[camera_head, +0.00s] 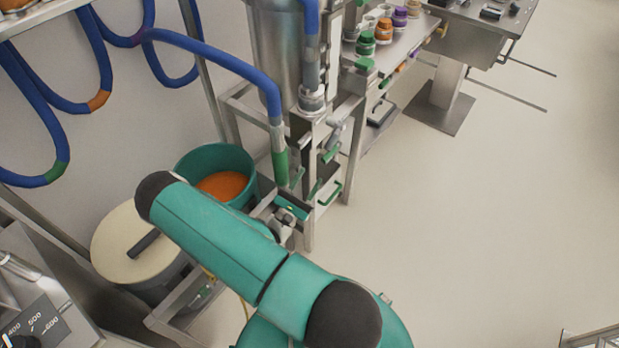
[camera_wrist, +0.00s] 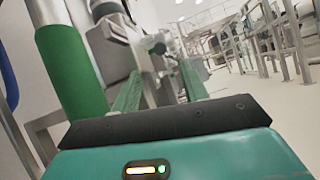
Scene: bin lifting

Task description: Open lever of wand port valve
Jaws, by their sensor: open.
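My gripper (camera_wrist: 158,84) is open in the wrist view, its two green fingers apart and reaching up from the dark bar. A grey metal fitting with dark parts (camera_wrist: 113,50) is just beyond and between the fingers; I cannot tell whether they touch it. In the head view several green-handled levers, one of them a lever (camera_head: 330,194), are on the steel stand, to the right of the blue hose's green end (camera_head: 280,168). I cannot tell which is the wand port valve's lever. My gripper (camera_head: 290,212) is low beside the stand, partly hidden by my arm.
A green bin (camera_head: 213,157) with orange contents and a bin with a cream lid (camera_head: 118,246) stand left of the stand. Blue hoses (camera_head: 150,37) hang above them. A side table (camera_head: 402,42) with colored jars is behind.

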